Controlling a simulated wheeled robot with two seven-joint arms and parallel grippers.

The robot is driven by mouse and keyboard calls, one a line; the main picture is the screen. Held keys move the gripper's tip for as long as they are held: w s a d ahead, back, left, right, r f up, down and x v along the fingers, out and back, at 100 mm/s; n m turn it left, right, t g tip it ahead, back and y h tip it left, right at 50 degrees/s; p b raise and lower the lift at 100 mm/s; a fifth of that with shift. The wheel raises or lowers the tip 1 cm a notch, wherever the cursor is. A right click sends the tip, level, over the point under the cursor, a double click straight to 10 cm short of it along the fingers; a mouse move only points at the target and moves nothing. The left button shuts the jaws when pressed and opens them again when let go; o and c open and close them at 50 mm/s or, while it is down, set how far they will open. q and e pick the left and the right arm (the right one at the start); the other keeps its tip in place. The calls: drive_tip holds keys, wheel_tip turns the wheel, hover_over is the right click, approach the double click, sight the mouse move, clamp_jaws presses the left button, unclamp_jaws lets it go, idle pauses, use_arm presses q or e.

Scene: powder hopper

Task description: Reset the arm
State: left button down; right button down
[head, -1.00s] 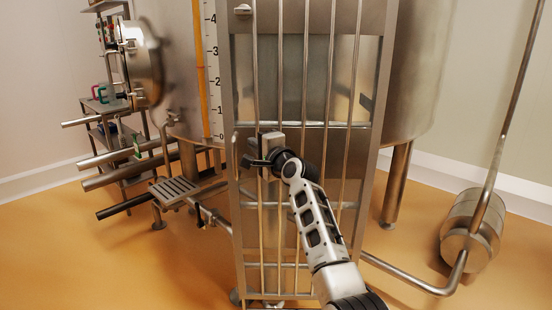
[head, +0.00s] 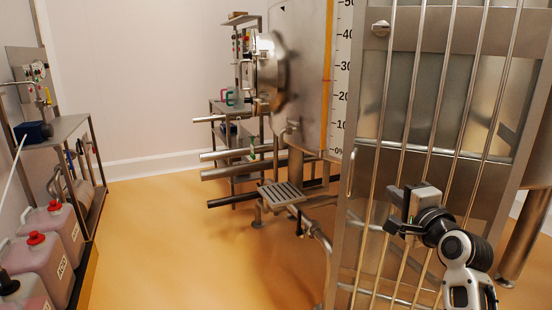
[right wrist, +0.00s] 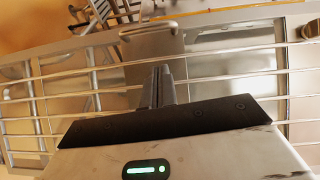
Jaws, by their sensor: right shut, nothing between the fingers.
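My right gripper (head: 398,226) is in front of the barred metal gate (head: 357,190) at the lower right of the head view. Its fingers are shut with nothing held. In the right wrist view the shut fingers (right wrist: 158,88) point toward the gate's bars (right wrist: 225,72) and a metal handle (right wrist: 148,30). I cannot tell whether the fingertips touch the gate. My left gripper is in neither view.
The large steel tank (head: 303,75) with a level scale stands behind the gate. Pipes (head: 240,170) and a slatted step (head: 281,194) jut out left of it. Canisters with red caps (head: 45,235) stand at the far left. The orange floor (head: 170,240) between is clear.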

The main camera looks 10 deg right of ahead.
drive_tip(key=s+a+f+n+g, duration=0.1)
drive_tip(key=s+a+f+n, duration=0.15)
drive_tip(key=f, duration=0.45)
drive_tip(key=s+a+f+n+g, duration=0.2)
drive_tip(key=s+f+n, duration=0.2)
drive_tip(key=f, duration=0.3)
drive_tip(key=s+a+f+n+g, duration=0.1)
drive_tip(key=s+a+f+n, duration=0.25)
drive_tip(key=f, duration=0.25)
drive_tip(key=s+a+f+n+g+y, duration=0.1)
drive_tip(key=s+a+f+n, duration=0.3)
drive_tip(key=s, duration=0.5)
drive_tip(key=s+a+f+n+g+y, duration=0.1)
drive_tip(key=s+a+f+n, duration=0.3)
drive_tip(key=s+f, duration=0.4)
drive_tip(key=shift+s+a+f+n+g, duration=0.3)
drive_tip(key=shift+s+n+g, duration=0.35)
drive_tip(key=shift+s, duration=0.55)
drive_tip(key=shift+r, duration=0.1)
